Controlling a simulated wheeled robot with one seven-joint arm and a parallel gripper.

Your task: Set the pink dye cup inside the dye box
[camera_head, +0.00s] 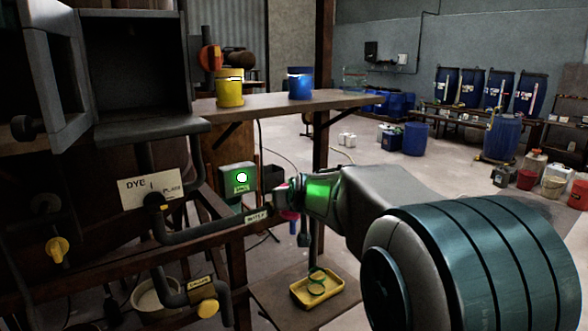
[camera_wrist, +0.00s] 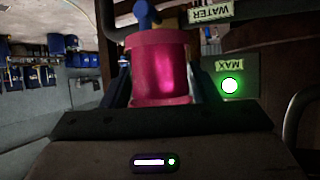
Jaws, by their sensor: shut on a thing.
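The pink dye cup (camera_wrist: 160,68) is between the two fingers of my gripper (camera_wrist: 160,85), which is shut on it, in the wrist view. In the head view only a small pink part of the cup (camera_head: 289,215) shows past my gripper (camera_head: 284,200). The dye box (camera_head: 141,133) is the dark open box at the upper left, its door (camera_head: 58,75) swung out to the left. A label reading DYE (camera_head: 152,189) hangs below it. My gripper is lower than the box and to its right, apart from it. The visible inside of the box looks empty.
A yellow cup (camera_head: 229,90) and a blue cup (camera_head: 300,84) stand on a wooden shelf (camera_head: 270,103) right of the box. Pipes (camera_head: 215,232) run below the box near my gripper. A green-lit MAX unit (camera_head: 239,180) is close by. A yellow tray (camera_head: 317,289) lies lower down.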

